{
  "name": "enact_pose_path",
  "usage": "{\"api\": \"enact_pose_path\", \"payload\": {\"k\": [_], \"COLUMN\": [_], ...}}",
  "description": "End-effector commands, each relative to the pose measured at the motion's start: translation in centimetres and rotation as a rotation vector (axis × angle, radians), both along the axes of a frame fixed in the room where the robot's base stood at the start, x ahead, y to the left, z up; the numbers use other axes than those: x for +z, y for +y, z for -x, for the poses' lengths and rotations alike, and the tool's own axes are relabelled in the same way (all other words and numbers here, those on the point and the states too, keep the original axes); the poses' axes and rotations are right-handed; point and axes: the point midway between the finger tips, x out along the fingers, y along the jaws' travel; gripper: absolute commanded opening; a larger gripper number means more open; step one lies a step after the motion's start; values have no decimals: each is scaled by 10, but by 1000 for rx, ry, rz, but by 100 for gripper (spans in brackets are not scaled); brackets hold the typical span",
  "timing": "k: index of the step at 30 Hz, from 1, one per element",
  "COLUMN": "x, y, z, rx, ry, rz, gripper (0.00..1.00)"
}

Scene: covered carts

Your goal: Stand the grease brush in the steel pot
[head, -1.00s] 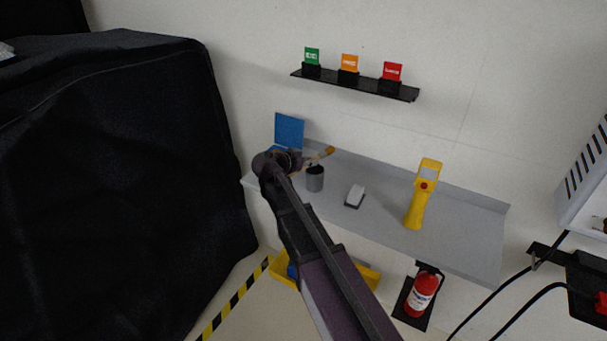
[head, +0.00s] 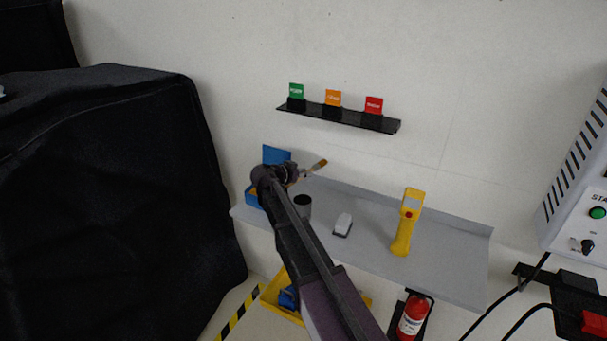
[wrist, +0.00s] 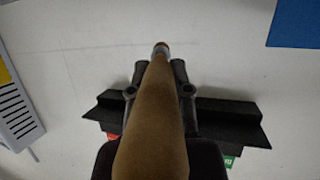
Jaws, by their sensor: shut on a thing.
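The grease brush (head: 316,167) is held in my gripper (head: 294,173), above the shelf. In the head view it points up and to the right, bristle end outermost. In the wrist view its brown wooden handle (wrist: 152,125) runs up the middle between the two dark fingers of my gripper (wrist: 161,78), which are shut on it. The grey steel pot (head: 303,207) stands upright on the shelf, below the brush and apart from it. My arm covers part of the pot's left side. The inside of the pot looks dark, and its floor is hidden.
The grey shelf (head: 440,265) also bears a white-topped block (head: 343,224), a yellow handheld device (head: 407,222) and a blue bin (head: 252,195). A black rack (head: 350,121) with coloured tags is on the wall above. A fire extinguisher (head: 412,318) hangs below. A black-covered cart (head: 110,200) stands left.

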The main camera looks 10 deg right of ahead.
Motion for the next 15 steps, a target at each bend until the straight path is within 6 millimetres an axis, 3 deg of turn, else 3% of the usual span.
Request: {"api": "enact_pose_path", "payload": {"k": [15], "x": [-34], "y": [0], "z": [0], "rx": [0], "ry": [0], "rz": [0], "gripper": [0]}}
